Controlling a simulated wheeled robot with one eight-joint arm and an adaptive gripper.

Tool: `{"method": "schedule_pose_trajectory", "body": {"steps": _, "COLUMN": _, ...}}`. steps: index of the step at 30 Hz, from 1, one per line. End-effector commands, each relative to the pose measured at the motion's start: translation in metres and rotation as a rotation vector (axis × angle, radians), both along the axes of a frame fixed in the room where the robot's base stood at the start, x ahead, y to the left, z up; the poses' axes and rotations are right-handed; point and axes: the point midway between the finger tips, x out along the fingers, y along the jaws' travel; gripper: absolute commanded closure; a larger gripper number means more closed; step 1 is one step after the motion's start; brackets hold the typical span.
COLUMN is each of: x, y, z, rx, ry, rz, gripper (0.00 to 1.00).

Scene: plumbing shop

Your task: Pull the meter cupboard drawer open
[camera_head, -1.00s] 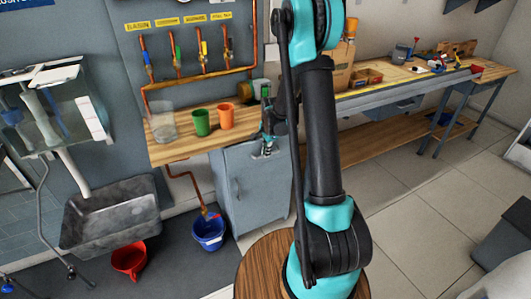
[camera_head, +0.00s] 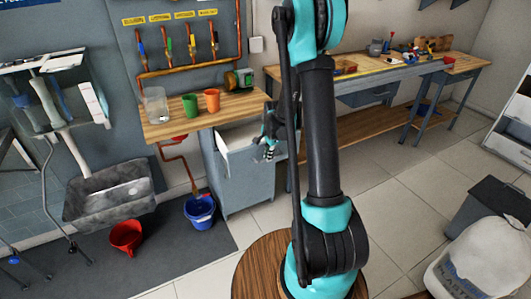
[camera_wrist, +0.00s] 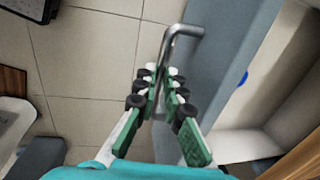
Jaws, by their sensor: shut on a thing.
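The grey meter cupboard (camera_head: 238,185) stands under the right end of the wooden counter. Its drawer (camera_head: 250,137) is pulled out, and its pale inside shows. In the wrist view the grey drawer front (camera_wrist: 225,50) runs beside my gripper, with the open drawer interior (camera_wrist: 275,90) to its right and a small blue thing inside. My gripper (camera_head: 266,150) is at the drawer front. In the wrist view my gripper (camera_wrist: 165,85) is shut on the metal bar handle (camera_wrist: 180,35), whose bent end sticks out past the fingers.
The wooden counter (camera_head: 225,107) above carries a green cup (camera_head: 190,104), an orange cup (camera_head: 212,101) and a clear cup. A blue bucket (camera_head: 200,210) stands on the floor left of the cupboard. A workbench (camera_head: 380,85) stands behind right.

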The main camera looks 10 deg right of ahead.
Motion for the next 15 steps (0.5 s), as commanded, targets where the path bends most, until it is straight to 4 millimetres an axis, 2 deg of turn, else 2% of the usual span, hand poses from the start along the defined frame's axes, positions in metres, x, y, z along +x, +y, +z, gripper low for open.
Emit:
{"method": "schedule_pose_trajectory", "body": {"steps": 4, "x": -0.0075, "y": -0.0024, "z": 0.0002, "rx": 0.000, "ry": -0.001, "rz": 0.000, "gripper": 1.00}}
{"method": "schedule_pose_trajectory", "body": {"steps": 14, "x": -0.0084, "y": -0.0027, "z": 0.0002, "rx": 0.000, "ry": -0.001, "rz": 0.001, "gripper": 1.00}}
{"method": "schedule_pose_trajectory", "body": {"steps": 15, "x": -0.0084, "y": -0.0027, "z": 0.0002, "rx": 0.000, "ry": -0.001, "rz": 0.001, "gripper": 0.87}}
